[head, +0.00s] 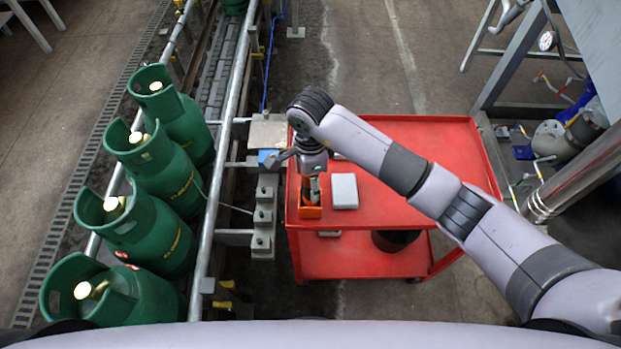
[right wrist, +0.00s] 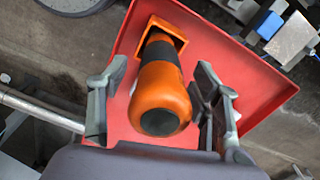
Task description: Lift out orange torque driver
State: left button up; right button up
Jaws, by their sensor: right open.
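The orange torque driver (right wrist: 162,98) has an orange handle with a black end and a black collar. In the right wrist view it stands in a square orange holder (right wrist: 172,27) on the red cart. The holder also shows in the head view (head: 310,211), near the cart's left edge. My right gripper (right wrist: 160,78) is open, with one finger on each side of the driver's handle and a visible gap on both sides. In the head view my right gripper (head: 312,184) is right above the holder and mostly hides the driver. My left gripper is not in view.
A white-grey box (head: 344,191) lies on the red cart (head: 440,150) just right of the holder. Several green gas cylinders (head: 150,225) stand along the conveyor at left. A metal rail (head: 222,150) runs between conveyor and cart. The cart's right part is clear.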

jog(key=shift+f, duration=1)
jog(key=shift+c, duration=0.6)
grip_shut()
jog(key=c, duration=0.5)
grip_release()
jog(key=c, duration=0.8)
jog(key=shift+o, duration=0.2)
jog(key=shift+r+p, duration=2.25)
jog(key=shift+r, duration=1.6)
